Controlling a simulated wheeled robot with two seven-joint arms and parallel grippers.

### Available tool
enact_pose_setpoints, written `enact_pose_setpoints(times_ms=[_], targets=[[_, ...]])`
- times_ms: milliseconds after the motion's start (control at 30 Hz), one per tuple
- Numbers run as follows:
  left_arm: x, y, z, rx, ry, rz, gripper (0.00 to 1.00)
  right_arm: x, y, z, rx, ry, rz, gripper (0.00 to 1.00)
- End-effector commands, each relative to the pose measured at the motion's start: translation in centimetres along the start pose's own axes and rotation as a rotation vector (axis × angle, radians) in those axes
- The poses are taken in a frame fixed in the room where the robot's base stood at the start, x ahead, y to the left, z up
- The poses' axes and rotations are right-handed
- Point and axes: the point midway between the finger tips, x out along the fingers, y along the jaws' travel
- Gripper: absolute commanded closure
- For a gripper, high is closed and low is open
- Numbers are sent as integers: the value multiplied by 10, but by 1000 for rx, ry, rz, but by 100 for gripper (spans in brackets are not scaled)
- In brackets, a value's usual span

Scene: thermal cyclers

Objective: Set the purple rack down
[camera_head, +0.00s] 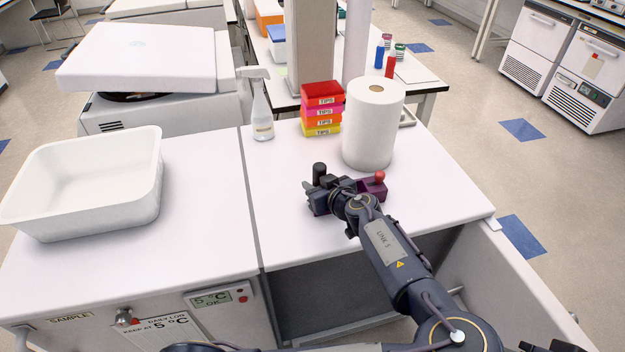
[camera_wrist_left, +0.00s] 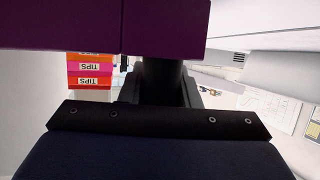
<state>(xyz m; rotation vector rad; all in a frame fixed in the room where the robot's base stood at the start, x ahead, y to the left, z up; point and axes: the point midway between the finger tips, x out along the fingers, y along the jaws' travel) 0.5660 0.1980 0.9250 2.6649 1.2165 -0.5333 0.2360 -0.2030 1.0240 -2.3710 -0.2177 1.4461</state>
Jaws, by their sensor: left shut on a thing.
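The purple rack (camera_head: 372,187) is at my left gripper (camera_head: 338,192), over the right-hand white counter, in front of the paper roll. The gripper is shut on it and hides its middle. A red-topped item stands at the rack's right end, and a dark upright piece (camera_head: 319,170) shows at the left end. In the left wrist view the rack (camera_wrist_left: 160,22) fills the top of the picture, close to the camera. I cannot tell whether its base touches the counter.
A paper towel roll (camera_head: 373,130), stacked TIPS boxes (camera_head: 322,112) and a spray bottle (camera_head: 262,112) stand behind the rack. A white tub (camera_head: 85,180) sits on the left counter (camera_head: 205,200). The right counter (camera_head: 280,215) is clear left of the gripper; its front edge is close.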

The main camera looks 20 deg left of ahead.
Motion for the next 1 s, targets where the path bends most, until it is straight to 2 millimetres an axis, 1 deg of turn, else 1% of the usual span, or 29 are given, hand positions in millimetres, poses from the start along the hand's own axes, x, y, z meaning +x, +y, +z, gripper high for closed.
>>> enact_pose_setpoints(times_ms=[167,267,300,467,700,833,933,1000], targets=[[0,0,0,-1,-1,1,97,0,0,0,0,0,0,59],[1,0,3,-1,-1,1,97,3,2,2,0,0,0,59],[1,0,3,0,-1,0,69,3,2,2,0,0,0,59],[1,0,2,0,-1,0,49,2,1,1,0,0,0,59],[1,0,1,0,-1,1,49,2,1,1,0,0,0,59],[-2,1,-2,0,-1,1,49,-2,-1,-1,0,0,0,59],[-16,2,1,-1,0,5,49,4,2,2,0,0,0,59],[-30,2,2,-2,-1,6,49,7,3,4,0,0,0,59]])
